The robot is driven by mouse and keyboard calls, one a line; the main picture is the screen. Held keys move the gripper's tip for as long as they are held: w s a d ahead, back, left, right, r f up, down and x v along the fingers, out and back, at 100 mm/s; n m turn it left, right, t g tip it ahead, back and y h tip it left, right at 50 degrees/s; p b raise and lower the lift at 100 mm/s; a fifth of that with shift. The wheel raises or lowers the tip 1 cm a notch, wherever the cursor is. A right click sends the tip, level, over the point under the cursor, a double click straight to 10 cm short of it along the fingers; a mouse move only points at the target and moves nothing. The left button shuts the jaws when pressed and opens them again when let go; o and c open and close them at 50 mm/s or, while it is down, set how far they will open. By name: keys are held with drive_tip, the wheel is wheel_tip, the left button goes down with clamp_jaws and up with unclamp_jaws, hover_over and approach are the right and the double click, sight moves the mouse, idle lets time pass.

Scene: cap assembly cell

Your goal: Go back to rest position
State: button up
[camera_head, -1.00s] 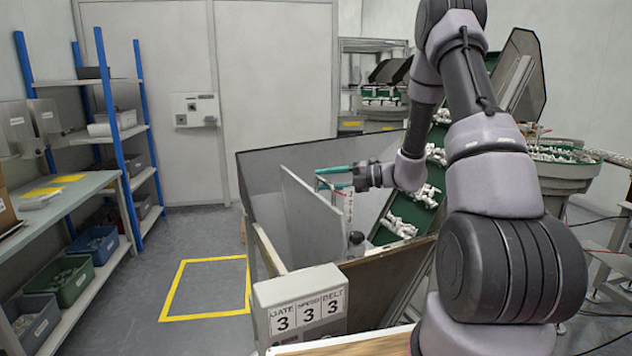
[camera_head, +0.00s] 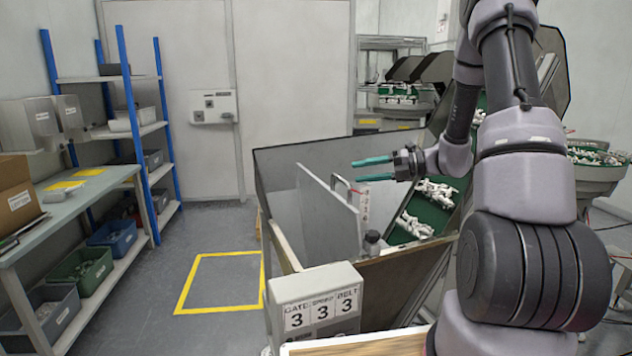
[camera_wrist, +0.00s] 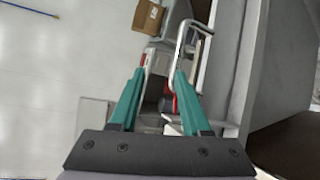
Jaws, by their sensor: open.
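My gripper (camera_head: 374,168) is open and empty, with its two green fingers spread and pointing left in the head view. It is above the grey-walled bin of the machine, near an upright handle (camera_head: 346,187) beside a numbered scale. In the wrist view my gripper (camera_wrist: 157,88) shows both fingers apart. The handle (camera_wrist: 187,50) shows close by the right finger there; whether they touch I cannot tell.
A grey control box (camera_head: 315,301) reading gate, speed and belt, each 3, stands in front. A green belt (camera_head: 427,212) carries white parts. A workbench (camera_head: 92,186) and a blue-post shelf (camera_head: 130,110) stand left. Floor inside the yellow outline (camera_head: 219,312) is clear.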

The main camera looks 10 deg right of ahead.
drive_tip(key=s+a+r+n+g+h, duration=0.25)
drive_tip(key=s+r+n, duration=0.25)
drive_tip(key=s+n, duration=0.3)
drive_tip(key=s+a+r+n+g+h, duration=0.1)
drive_tip(key=s+a+r+n+h, duration=0.1)
drive_tip(key=s+r+n+h, duration=0.45)
drive_tip(key=s+d+r+n+t+h, duration=0.2)
drive_tip(key=s+n, duration=0.3)
drive_tip(key=n, duration=0.4)
drive_tip(key=s+d+r+n+t+h, duration=0.1)
drive_tip(key=s+d+r+n+t, duration=0.1)
drive_tip(key=n, duration=0.7)
drive_tip(key=s+r+t, duration=0.1)
drive_tip(key=s+r, duration=0.1)
drive_tip(key=s, duration=0.1)
drive_tip(key=shift+s+d+t+h, duration=0.25)
drive_tip(key=shift+d+t+h, duration=0.1)
drive_tip(key=shift+d+h, duration=0.05)
drive_tip(key=shift+o, duration=0.3)
